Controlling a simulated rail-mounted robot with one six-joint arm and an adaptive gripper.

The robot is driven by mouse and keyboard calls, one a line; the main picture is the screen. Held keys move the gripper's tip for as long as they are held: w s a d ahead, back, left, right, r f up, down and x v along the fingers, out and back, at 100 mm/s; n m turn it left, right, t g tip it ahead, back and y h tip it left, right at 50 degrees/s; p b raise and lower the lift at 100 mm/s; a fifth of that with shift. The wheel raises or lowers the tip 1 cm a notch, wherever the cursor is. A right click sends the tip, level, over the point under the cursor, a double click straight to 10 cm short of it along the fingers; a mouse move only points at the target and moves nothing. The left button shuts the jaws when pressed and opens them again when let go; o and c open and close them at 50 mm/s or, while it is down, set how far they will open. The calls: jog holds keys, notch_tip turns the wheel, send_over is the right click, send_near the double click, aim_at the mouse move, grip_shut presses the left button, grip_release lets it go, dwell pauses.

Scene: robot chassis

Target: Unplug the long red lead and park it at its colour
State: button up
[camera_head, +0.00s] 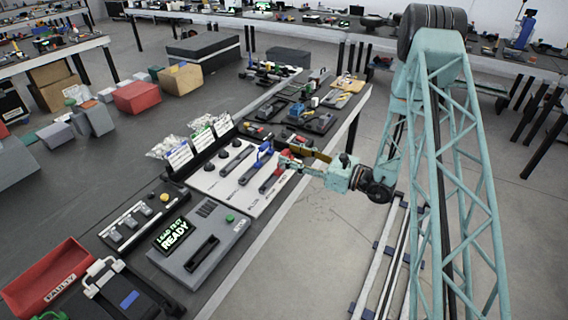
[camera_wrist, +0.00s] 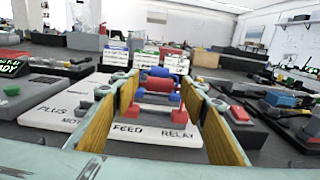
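A white board (camera_head: 238,178) on the bench carries the leads. A red lead (camera_wrist: 157,84) shows between my fingers in the wrist view, above the printed words FEED and RELAY. Blue parts (camera_wrist: 157,72) show just behind it; a blue lead (camera_head: 261,157) stands on the board in the head view. A red piece (camera_head: 271,183) lies near the board's right edge. My gripper (camera_head: 287,159) reaches in from the right, low over that edge. It also shows in the wrist view (camera_wrist: 157,86), fingers apart on either side of the red lead. I see no clear contact.
Three labelled bins (camera_head: 201,141) stand behind the board. A grey tester reading READY (camera_head: 205,244) is in front, and a red FAULTY tray (camera_head: 48,277) lies at lower left. Tools and devices (camera_head: 318,122) crowd the bench beyond. Open floor lies to the right.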

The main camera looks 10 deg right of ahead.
aim_at(284, 151)
jog(key=shift+x, duration=1.5)
jog(key=shift+c, duration=0.3)
jog(key=c, duration=0.9)
jog(key=shift+r, duration=0.1)
jog(key=shift+r, duration=0.75)
jog(key=shift+r+p, duration=0.35)
jog(key=shift+r, duration=0.6)
jog(key=s+d, duration=0.1)
jog(key=s, duration=0.4)
jog(key=s+d+r+p, duration=0.1)
jog(key=s, duration=0.4)
jog(key=s+d+p, duration=0.1)
jog(key=s+d, duration=0.1)
jog(key=s, duration=0.3)
jog(key=shift+s+r, duration=0.2)
